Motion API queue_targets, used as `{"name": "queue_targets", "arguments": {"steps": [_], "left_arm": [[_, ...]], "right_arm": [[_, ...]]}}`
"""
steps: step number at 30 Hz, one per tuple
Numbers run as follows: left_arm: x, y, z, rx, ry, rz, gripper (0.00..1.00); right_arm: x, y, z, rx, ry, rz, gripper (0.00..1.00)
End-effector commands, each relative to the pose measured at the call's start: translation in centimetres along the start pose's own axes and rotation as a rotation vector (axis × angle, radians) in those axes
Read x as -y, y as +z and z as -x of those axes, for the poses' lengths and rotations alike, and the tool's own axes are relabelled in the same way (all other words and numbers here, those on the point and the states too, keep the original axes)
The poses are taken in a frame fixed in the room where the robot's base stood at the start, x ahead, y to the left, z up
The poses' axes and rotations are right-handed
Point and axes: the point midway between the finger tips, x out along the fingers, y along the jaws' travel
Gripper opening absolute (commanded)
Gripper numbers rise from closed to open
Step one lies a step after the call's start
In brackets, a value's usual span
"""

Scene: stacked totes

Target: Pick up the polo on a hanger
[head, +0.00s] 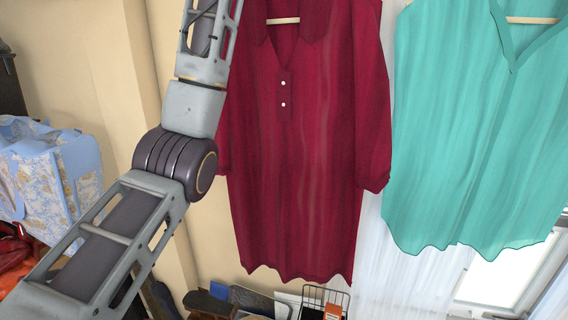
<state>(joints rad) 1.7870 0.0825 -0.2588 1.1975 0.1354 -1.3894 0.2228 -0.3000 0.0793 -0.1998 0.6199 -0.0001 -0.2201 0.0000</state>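A long dark red polo-style garment (300,150) with a collar and two white buttons hangs in the middle of the head view. Part of a pale hanger (283,20) shows inside its neck opening; the top of the hanger is out of frame. My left arm comes up from the lower left and passes out of the top edge, just left of the red garment and overlapping its left sleeve area. The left gripper is beyond the frame. My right gripper does not show either.
A teal sleeveless top (470,130) hangs at the right on a pale hanger (533,20). A blue floral bag (55,180) is at the left. A wire rack (325,298) with small items stands below the red garment. A beige wall (95,60) is behind my arm.

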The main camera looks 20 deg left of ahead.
Motion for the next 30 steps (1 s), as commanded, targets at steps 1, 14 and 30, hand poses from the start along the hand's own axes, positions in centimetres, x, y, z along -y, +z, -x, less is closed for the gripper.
{"name": "queue_targets", "arguments": {"steps": [1,14,30], "left_arm": [[0.0,-0.02,0.02,0.0,0.0,0.0,0.07],[0.01,-0.02,0.02,0.0,0.0,0.0,0.0],[0.21,-0.5,0.24,-0.004,0.0,0.0,0.0]], "right_arm": [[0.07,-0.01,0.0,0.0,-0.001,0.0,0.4],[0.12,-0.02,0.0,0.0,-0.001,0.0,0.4],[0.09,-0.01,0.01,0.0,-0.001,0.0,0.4]]}}
